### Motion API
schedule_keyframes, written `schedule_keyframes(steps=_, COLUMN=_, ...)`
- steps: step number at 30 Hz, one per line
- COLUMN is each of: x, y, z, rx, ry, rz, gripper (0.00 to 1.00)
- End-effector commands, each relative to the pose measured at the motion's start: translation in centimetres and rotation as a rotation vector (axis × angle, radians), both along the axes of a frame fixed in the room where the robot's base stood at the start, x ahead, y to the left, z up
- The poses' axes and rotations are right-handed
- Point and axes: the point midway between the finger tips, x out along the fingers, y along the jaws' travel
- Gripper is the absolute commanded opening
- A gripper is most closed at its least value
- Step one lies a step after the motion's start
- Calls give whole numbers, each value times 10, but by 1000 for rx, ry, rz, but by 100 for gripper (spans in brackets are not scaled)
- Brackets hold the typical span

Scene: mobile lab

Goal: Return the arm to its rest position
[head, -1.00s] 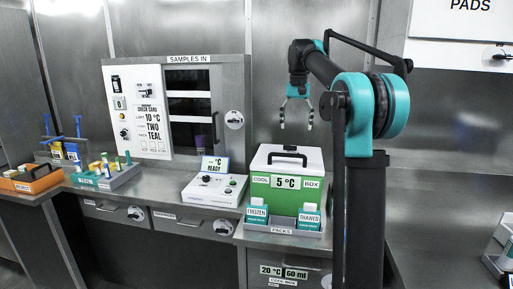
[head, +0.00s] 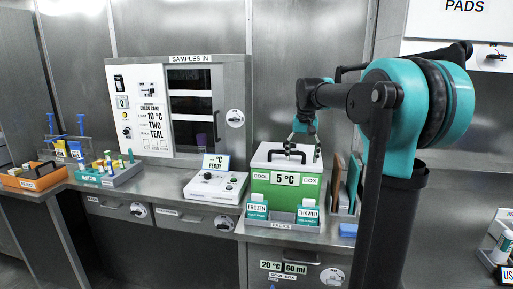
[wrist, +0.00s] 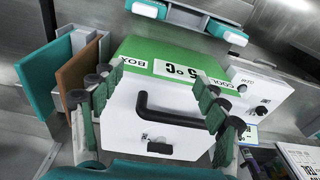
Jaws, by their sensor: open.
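My gripper (head: 304,148) is open and empty, with its fingers pointing down over the white lid of the green cool box (head: 288,193). In the wrist view the fingers (wrist: 155,92) spread on either side of the lid's black handle (wrist: 170,112). I cannot tell how far above the lid the fingertips are. The box reads 5 °C and its lid is on. My teal and black arm reaches left from the right side of the head view. Its column hides part of the bench.
Frozen (head: 256,210) and thawed (head: 307,211) packs stand before the box. Brown (head: 337,182) and teal (head: 354,182) panels stand upright at its right. A white control unit (head: 216,186) sits left. The samples-in cabinet (head: 160,110) is behind. An orange tray (head: 31,178) is far left.

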Motion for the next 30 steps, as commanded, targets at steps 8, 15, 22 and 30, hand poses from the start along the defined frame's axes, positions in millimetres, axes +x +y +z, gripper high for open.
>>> schedule_keyframes(steps=8, x=-115, y=-14, z=-125, rx=-10, ry=-117, rz=63, gripper=74)
schedule_keyframes(steps=15, x=-228, y=-21, z=-224, rx=-27, ry=-210, rz=113, gripper=74)
schedule_keyframes(steps=22, x=-281, y=-23, z=-265, rx=-37, ry=-251, rz=136, gripper=74)
schedule_keyframes(steps=30, x=-284, y=-23, z=-267, rx=-38, ry=-253, rz=138, gripper=74)
